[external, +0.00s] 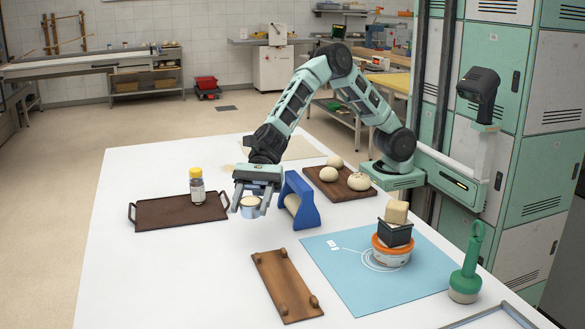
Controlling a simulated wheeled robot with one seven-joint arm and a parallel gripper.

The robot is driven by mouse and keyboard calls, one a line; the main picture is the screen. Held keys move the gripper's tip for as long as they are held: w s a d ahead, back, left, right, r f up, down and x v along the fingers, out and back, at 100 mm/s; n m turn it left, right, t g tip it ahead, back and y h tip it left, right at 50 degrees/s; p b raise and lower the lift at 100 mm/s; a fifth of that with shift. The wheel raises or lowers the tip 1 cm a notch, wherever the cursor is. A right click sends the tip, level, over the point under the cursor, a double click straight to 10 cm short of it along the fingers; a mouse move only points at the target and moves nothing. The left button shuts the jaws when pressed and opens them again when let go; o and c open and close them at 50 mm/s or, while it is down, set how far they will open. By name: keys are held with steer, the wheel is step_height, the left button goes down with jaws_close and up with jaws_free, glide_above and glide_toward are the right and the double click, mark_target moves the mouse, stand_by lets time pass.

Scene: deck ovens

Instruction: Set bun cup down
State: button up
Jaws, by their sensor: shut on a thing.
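My gripper (249,206) points down over the white table, left of the blue roller holder. It is shut on a small cup (250,212) with a pale top and a whitish-blue side, which I take to be the bun cup. The cup seems to be at or a little above the table; I cannot tell whether its base touches. The gripper's fingers stand on either side of the cup.
A brown tray (160,219) with a yellow-capped jar (197,186) is left. The blue roller holder (309,212) stands close right. A wooden board (272,283), a blue mat (350,290) with stacked containers (392,240), a green-handled tool (467,265) and a bun board (325,187) surround it.

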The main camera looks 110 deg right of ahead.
steer(key=b, duration=0.1)
steer(key=a+m+t+b, duration=0.1)
steer(key=b, duration=0.1)
steer(key=shift+w+a+f+h, duration=0.15)
steer(key=shift+a+f+h, duration=0.05)
steer(key=shift+f+h, duration=0.1)
steer(key=b, duration=0.2)
steer(key=a+r+m+t+b, duration=0.1)
steer(key=b, duration=0.1)
steer(key=shift+s+a+r+h, duration=0.1)
steer(key=shift+s+a+h, duration=0.15)
steer(key=shift+h, duration=0.15)
steer(key=m+t+h+b, duration=0.4)
steer(key=m+h+b, duration=0.1)
steer(key=b, duration=1.5)
glide_above(315, 253)
step_height(315, 253, down, 10)
steer(key=b, duration=0.6)
steer(key=shift+b, duration=0.3)
steer(key=o, duration=1)
steer(key=shift+c, duration=0.2)
